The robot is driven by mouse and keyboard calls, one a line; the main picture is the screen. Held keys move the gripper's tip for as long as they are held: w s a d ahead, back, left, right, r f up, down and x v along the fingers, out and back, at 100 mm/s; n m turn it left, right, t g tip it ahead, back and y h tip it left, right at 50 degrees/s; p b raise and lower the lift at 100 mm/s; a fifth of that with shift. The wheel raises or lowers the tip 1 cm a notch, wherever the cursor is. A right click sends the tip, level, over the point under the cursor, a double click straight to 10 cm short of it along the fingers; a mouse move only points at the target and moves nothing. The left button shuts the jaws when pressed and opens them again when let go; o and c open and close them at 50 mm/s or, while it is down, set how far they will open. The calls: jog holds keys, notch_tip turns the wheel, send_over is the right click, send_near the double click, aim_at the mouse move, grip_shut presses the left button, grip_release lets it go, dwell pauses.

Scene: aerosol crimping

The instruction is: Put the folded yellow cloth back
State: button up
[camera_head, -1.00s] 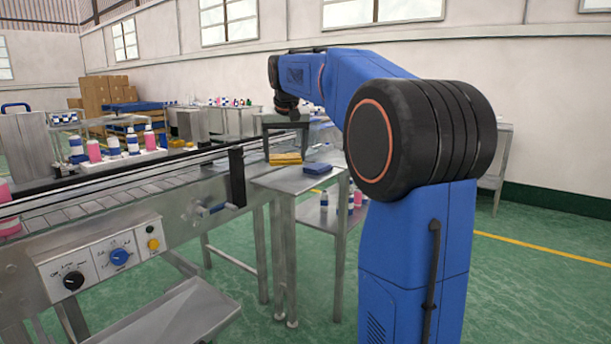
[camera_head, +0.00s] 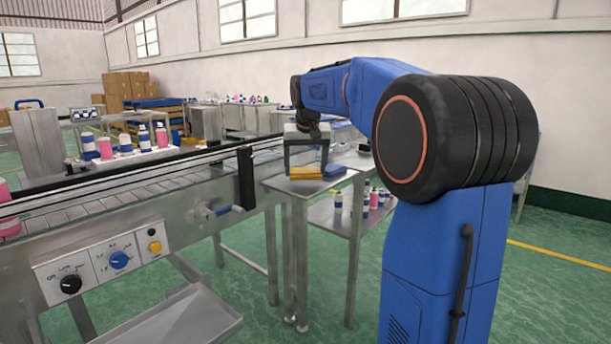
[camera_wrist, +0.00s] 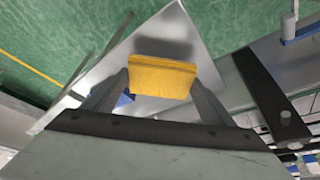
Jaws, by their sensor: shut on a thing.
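The folded yellow cloth (camera_head: 306,173) is at the small steel side table (camera_head: 284,187) beside the conveyor. In the wrist view the yellow cloth (camera_wrist: 162,77) lies between the two finger ends of my gripper (camera_wrist: 160,84), which is shut on it. In the head view my gripper (camera_head: 306,158) points down at the table. I cannot tell whether the cloth touches the table top. A folded blue cloth (camera_head: 334,170) lies just right of the yellow one, partly behind my gripper. A bit of the blue cloth (camera_wrist: 124,99) shows by the left finger in the wrist view.
The conveyor (camera_head: 120,198) with its rail runs along the left of the table. A blue-handled crank (camera_head: 232,212) sticks out toward the table. Several bottles (camera_head: 374,197) stand on a lower shelf. Bare table top (camera_wrist: 180,35) shows beyond the cloth.

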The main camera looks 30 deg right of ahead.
jog(key=shift+f, duration=1.25)
jog(key=o, duration=0.9)
jog(key=shift+f, duration=0.1)
jog(key=v, duration=1.2)
